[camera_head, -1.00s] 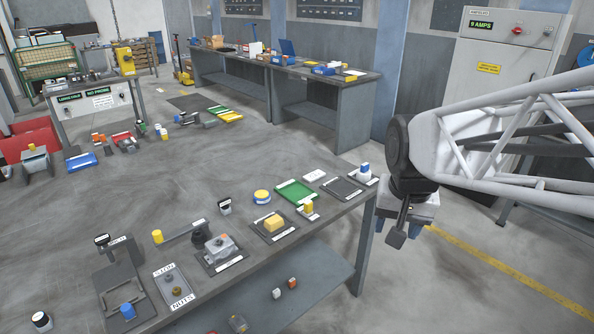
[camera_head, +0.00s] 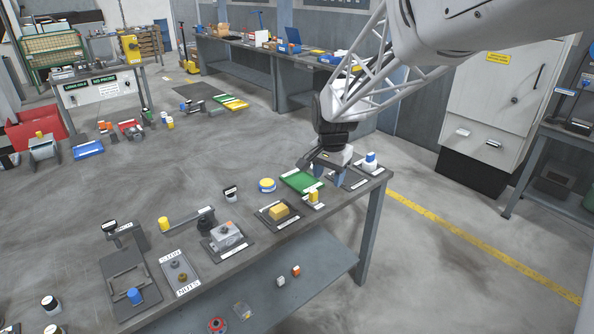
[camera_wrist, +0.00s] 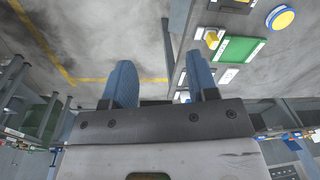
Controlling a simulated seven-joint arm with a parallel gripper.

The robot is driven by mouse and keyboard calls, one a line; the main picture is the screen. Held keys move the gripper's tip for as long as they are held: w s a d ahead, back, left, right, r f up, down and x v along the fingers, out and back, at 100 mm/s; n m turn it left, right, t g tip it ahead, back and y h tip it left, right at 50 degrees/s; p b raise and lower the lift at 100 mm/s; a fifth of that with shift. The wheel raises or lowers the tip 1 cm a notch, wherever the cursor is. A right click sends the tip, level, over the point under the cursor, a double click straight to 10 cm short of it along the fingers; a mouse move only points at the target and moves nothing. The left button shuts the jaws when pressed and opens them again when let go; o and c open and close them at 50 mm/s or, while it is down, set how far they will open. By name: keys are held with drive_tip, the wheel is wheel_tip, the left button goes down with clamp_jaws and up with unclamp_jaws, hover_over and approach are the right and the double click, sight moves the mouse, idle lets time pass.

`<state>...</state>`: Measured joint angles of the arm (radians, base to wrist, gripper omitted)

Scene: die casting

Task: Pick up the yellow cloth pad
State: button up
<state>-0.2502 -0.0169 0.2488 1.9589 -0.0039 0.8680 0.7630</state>
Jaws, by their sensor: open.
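The yellow cloth pad (camera_head: 279,211) looks like a small yellow block and lies on a dark, labelled tray (camera_head: 266,221) at the middle of the near workbench. My gripper (camera_head: 331,172) is open and empty, above the bench's far right end. It is to the right of the pad and beyond it, clearly apart from it. In the wrist view the two blue fingers of my gripper (camera_wrist: 162,80) stand wide apart with nothing between them.
A blue-and-white bottle (camera_head: 370,160) stands at the bench's right end.

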drive_tip(key=w+a+f+m, duration=0.2)
drive_tip(key=w+a+f, duration=0.5)
drive_tip(key=w+a, duration=0.1)
drive_tip(key=m+g, duration=0.1)
hover_over(279, 208)
wheel_tip(279, 208, down, 10)
drive_tip(key=shift+a+r, duration=0.1)
drive_tip(key=shift+a, duration=0.05)
drive_tip(key=shift+f, duration=1.3)
drive_tip(key=shift+f, duration=2.6)
drive_tip(key=c, duration=0.5)
